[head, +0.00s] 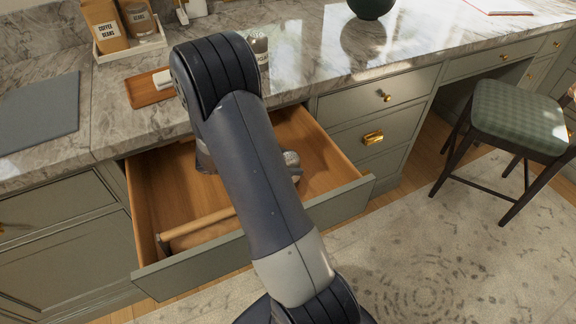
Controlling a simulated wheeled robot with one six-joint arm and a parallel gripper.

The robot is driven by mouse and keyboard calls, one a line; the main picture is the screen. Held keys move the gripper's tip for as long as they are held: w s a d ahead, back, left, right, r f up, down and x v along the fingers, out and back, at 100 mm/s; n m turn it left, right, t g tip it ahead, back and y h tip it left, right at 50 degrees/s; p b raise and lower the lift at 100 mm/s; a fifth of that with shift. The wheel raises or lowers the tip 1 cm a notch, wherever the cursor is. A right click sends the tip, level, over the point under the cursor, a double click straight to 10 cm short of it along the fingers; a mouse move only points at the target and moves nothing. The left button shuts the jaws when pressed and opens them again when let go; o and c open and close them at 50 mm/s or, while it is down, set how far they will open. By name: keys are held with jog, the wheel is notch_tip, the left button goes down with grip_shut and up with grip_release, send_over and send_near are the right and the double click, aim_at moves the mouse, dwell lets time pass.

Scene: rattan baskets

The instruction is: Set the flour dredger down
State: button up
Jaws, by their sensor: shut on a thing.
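My gripper (206,158) is inside the open drawer's outline, mostly hidden behind my own arm. Its fingertips do not show. A small silvery, rounded piece, seemingly the flour dredger (291,159), peeks out at the right edge of my arm, over the drawer. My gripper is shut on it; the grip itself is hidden. I cannot tell whether the dredger touches the drawer floor.
The wooden drawer (335,160) is pulled out; a rolling pin (200,224) lies near its front left. On the counter (310,45) stand a labelled canister (259,46), a wooden tray (146,92) and coffee bags (105,25). A stool (518,118) stands right.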

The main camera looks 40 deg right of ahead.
jog(key=shift+f, duration=0.75)
jog(key=shift+f, duration=0.1)
jog(key=o, duration=1)
jog(key=shift+o, duration=0.2)
jog(key=shift+r, duration=0.25)
jog(key=v, duration=1.2)
